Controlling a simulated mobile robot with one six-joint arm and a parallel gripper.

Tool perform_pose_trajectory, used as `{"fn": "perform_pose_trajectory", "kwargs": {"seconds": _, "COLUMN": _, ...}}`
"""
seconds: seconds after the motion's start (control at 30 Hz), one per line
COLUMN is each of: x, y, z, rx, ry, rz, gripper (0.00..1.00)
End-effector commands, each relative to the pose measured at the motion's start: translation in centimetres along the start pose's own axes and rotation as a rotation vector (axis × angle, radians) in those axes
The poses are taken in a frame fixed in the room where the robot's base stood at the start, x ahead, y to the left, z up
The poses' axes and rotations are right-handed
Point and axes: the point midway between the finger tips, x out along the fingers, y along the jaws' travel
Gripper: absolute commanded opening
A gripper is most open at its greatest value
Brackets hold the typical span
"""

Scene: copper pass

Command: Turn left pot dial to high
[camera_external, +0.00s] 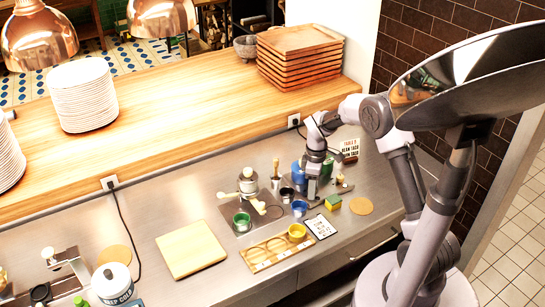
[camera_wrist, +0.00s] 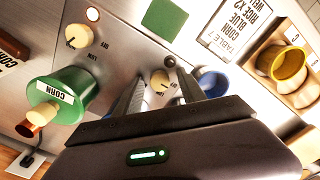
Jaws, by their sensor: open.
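In the wrist view a metal panel (camera_wrist: 125,55) carries two cream dials. One dial (camera_wrist: 160,82) sits between the fingertips of my gripper (camera_wrist: 158,86), with a finger on each side. I cannot tell whether the fingers touch it. The other dial (camera_wrist: 77,36) is at the upper left, with LOW and OFF marks beside it. The view is upside down, so the dial at my fingers is the left one in the external view. In the external view my gripper (camera_external: 312,192) points down at the panel, hiding the dials. It is open.
A green CORN pot (camera_wrist: 75,95) stands left in the wrist view. A blue container (camera_wrist: 213,82) is right beside a finger. An order card (camera_wrist: 238,32), a yellow cup (camera_wrist: 289,63) and a green block (camera_wrist: 165,17) lie near. A blue pot (camera_external: 299,170) stands behind my gripper.

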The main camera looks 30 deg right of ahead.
Motion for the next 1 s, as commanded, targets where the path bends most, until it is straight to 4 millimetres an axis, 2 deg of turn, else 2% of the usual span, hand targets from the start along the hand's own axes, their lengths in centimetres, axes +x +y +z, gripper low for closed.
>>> {"fn": "perform_pose_trajectory", "kwargs": {"seconds": 0.07, "x": -0.04, "y": 0.0, "z": 0.0, "rx": 0.0, "ry": 0.0, "rz": 0.0, "gripper": 0.48}}
{"fn": "perform_pose_trajectory", "kwargs": {"seconds": 0.3, "x": -0.06, "y": 0.0, "z": -0.01, "rx": 0.0, "ry": 0.0, "rz": 0.0, "gripper": 0.01}}
{"fn": "perform_pose_trajectory", "kwargs": {"seconds": 0.67, "x": -0.1, "y": 0.0, "z": -0.01, "rx": 0.038, "ry": 0.0, "rz": 0.0, "gripper": 0.0}}
{"fn": "perform_pose_trajectory", "kwargs": {"seconds": 1.0, "x": -0.18, "y": 0.03, "z": -0.02, "rx": 0.275, "ry": 0.001, "rz": 0.0, "gripper": 0.0}}
